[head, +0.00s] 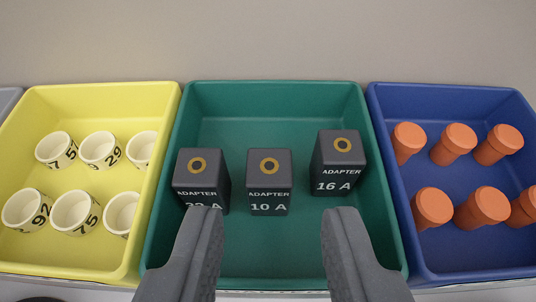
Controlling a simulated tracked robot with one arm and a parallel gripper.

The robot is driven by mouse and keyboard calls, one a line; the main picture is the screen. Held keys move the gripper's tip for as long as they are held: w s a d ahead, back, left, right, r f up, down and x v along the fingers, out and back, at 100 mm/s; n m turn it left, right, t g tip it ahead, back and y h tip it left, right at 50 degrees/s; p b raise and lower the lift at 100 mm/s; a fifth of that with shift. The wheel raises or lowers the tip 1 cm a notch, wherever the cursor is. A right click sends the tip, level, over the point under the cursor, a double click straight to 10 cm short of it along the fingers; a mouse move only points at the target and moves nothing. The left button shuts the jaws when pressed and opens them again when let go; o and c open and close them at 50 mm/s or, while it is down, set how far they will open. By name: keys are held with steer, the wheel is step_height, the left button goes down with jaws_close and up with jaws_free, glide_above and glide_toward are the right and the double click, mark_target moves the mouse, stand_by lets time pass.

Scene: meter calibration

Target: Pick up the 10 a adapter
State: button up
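The 10 A adapter (268,183) is a dark grey block with a gold ring on top and white lettering. It stands upright in the middle of the green tray (272,96), between two similar adapters. The 16 A adapter (338,164) is to its right and a little farther back. Another adapter (201,178) is to its left, its rating partly hidden by my finger. My gripper (273,235) is open and empty. Its two fingers are in the foreground, one on each side of the 10 A adapter in the picture, nearer to the camera than it.
A yellow tray (110,89) with several numbered white cups is on the left. A blue tray (450,88) with several orange knobbed pieces is on the right. A plain wall rises behind the trays. The green tray's floor is bare behind the adapters.

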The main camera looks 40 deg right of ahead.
mark_target(267, 188)
steer(key=shift+p+x, duration=0.8)
steer(key=shift+x, duration=1.5)
steer(key=shift+w+f, duration=0.1)
steer(key=shift+f, duration=0.15)
steer(key=shift+c, duration=0.3)
steer(key=shift+w, duration=0.1)
jaws_close()
